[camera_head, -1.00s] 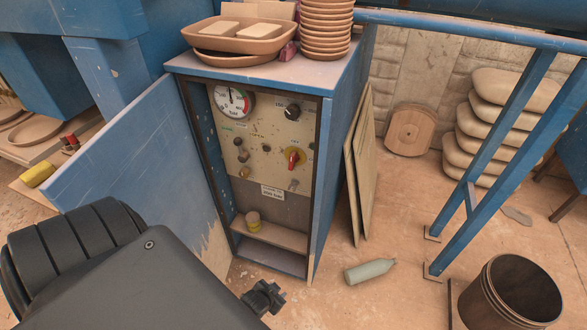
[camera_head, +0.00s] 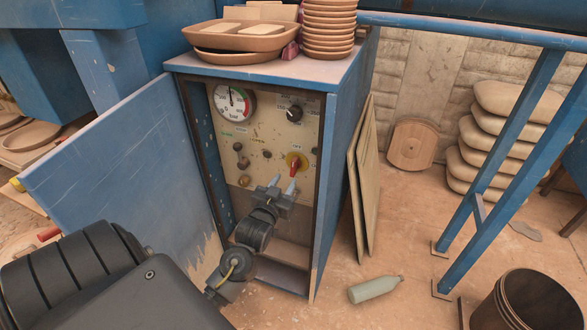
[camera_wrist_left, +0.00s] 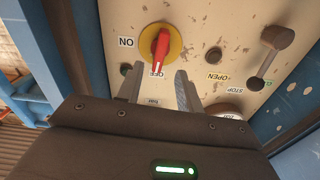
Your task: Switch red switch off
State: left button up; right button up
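The red switch (camera_head: 294,166) sits on a round yellow plate on the right side of the cabinet's control panel (camera_head: 268,128). In the left wrist view the red switch (camera_wrist_left: 161,46) has its handle pointing down in the picture, towards a partly covered label that seems to read OFF. An ON label (camera_wrist_left: 126,42) is left of it. My left gripper (camera_head: 283,183) is just below the switch in the head view. In the wrist view its fingers (camera_wrist_left: 157,86) are apart with nothing between them, short of the handle. My right gripper is not in view.
The panel also carries a gauge (camera_head: 234,103), a black knob (camera_head: 294,112) and a lever (camera_head: 241,156). The blue cabinet door (camera_head: 120,150) stands open on the left. Leaning boards (camera_head: 366,180) and a green bottle (camera_head: 375,289) are to the right.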

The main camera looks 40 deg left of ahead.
aim_at(293, 170)
pick_arm(q)
jog(key=x, duration=0.8)
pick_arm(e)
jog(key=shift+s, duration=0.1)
pick_arm(q)
jog(key=c, duration=0.6)
jog(key=shift+n+p, duration=0.6)
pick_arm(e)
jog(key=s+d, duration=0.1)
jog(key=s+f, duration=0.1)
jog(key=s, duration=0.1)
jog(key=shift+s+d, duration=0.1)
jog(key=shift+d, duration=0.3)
pick_arm(q)
jog(key=o, duration=0.6)
